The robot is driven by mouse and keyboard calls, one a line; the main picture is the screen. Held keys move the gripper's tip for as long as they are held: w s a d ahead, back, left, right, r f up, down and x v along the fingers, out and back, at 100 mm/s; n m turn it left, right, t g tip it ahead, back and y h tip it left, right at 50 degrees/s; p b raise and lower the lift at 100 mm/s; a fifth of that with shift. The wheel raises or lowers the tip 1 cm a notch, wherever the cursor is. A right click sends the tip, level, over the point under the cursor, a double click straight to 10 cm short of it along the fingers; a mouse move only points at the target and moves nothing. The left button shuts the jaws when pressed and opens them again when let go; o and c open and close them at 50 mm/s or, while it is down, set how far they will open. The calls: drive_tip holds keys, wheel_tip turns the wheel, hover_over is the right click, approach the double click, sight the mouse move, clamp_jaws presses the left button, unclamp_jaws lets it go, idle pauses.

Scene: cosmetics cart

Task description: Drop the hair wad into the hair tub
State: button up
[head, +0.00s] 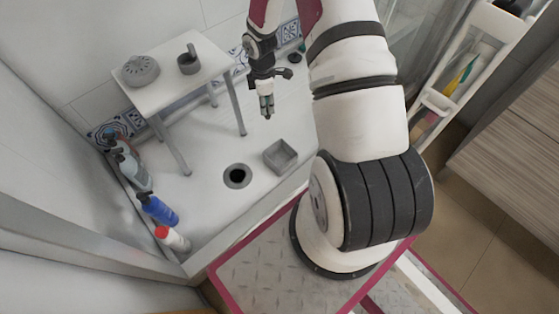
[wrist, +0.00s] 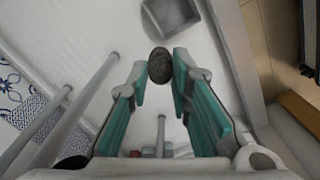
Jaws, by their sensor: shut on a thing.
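The hair wad (wrist: 160,66) is a small dark brown oval clump, pinched between the fingertips of my gripper (wrist: 159,72) in the wrist view. In the head view my gripper (head: 267,111) points down, above the white shower floor, and the wad is too small there to make out clearly. The hair tub (head: 281,157) appears to be the grey square open box on the shower floor near its front edge. It also shows at the top of the wrist view (wrist: 172,17), beyond the fingertips. The wad is apart from the tub.
A dark round drain (head: 237,176) lies left of the tub. A white stool (head: 165,95) stands behind left, carrying a grey round item (head: 140,69) and a grey cup (head: 188,62). Several bottles (head: 158,208) line the left wall.

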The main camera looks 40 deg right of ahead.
drive_tip(key=s+d+f+n+b, duration=0.2)
drive_tip(key=f+n, duration=0.1)
drive_tip(key=f, duration=0.5)
drive_tip(key=s+d+f+n+b, duration=0.2)
drive_tip(key=f+n+b, duration=0.1)
drive_tip(key=f, duration=0.6)
drive_tip(key=shift+s+f+b, duration=0.15)
drive_tip(key=shift+f+b, duration=0.05)
drive_tip(key=shift+b, duration=0.15)
drive_tip(key=o, duration=0.8)
drive_tip(key=shift+r, duration=0.1)
wheel_tip(320, 180, up, 12)
